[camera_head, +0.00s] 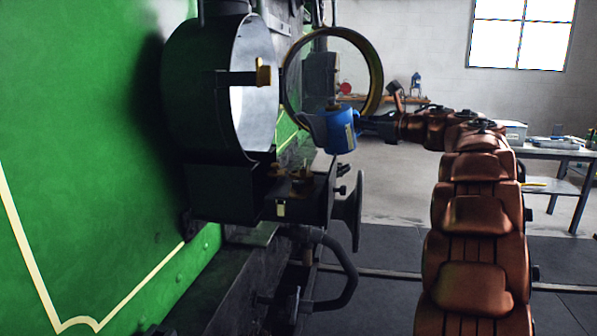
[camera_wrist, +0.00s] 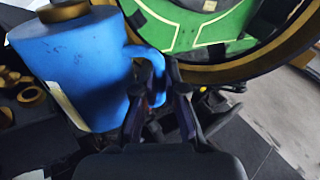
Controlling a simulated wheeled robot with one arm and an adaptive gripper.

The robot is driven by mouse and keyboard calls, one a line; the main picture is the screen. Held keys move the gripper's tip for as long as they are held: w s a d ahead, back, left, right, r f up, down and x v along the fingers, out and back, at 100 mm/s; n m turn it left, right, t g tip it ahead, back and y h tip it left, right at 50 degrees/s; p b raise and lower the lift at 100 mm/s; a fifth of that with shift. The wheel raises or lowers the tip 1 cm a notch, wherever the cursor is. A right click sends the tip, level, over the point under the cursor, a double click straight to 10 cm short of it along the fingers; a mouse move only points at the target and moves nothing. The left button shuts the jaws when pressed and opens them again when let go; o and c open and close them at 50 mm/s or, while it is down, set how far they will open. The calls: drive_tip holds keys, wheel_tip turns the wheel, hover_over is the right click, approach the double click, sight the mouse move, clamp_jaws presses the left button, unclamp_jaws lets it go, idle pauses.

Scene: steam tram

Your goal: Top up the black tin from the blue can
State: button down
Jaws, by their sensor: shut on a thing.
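The blue can (camera_head: 341,131) hangs in the air in front of the large round ring, above the dark front ledge of the tram. In the wrist view the can (camera_wrist: 75,75) fills the left side, with a pale label and a brass-coloured cap. My gripper (camera_wrist: 160,85) is shut on the can's blue handle. In the head view my gripper (camera_head: 366,125) comes in from the right side of the can. I cannot tell for certain which dark object is the black tin.
The brass-edged ring (camera_head: 374,62) stands right behind the can. The open round lamp housing (camera_head: 200,90) and the dark ledge (camera_head: 235,190) are to the left and below. A workbench (camera_head: 548,153) stands at the right. Open floor lies between.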

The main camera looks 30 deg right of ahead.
drive_tip(key=shift+d+r+n, duration=0.1)
drive_tip(key=shift+r+n, duration=0.3)
drive_tip(key=shift+r, duration=0.45)
drive_tip(key=shift+r, duration=0.15)
idle(0.4)
drive_tip(key=shift+r+n, duration=0.4)
drive_tip(key=shift+r, duration=0.35)
drive_tip(key=shift+r, duration=0.15)
idle(0.5)
drive_tip(key=shift+r+n, duration=0.5)
drive_tip(key=shift+r, duration=0.25)
idle(0.6)
drive_tip(key=shift+a+r+n+h, duration=0.2)
drive_tip(key=shift+r+n+h, duration=0.25)
drive_tip(key=shift+r, duration=0.4)
drive_tip(key=shift+r, duration=0.1)
idle(0.5)
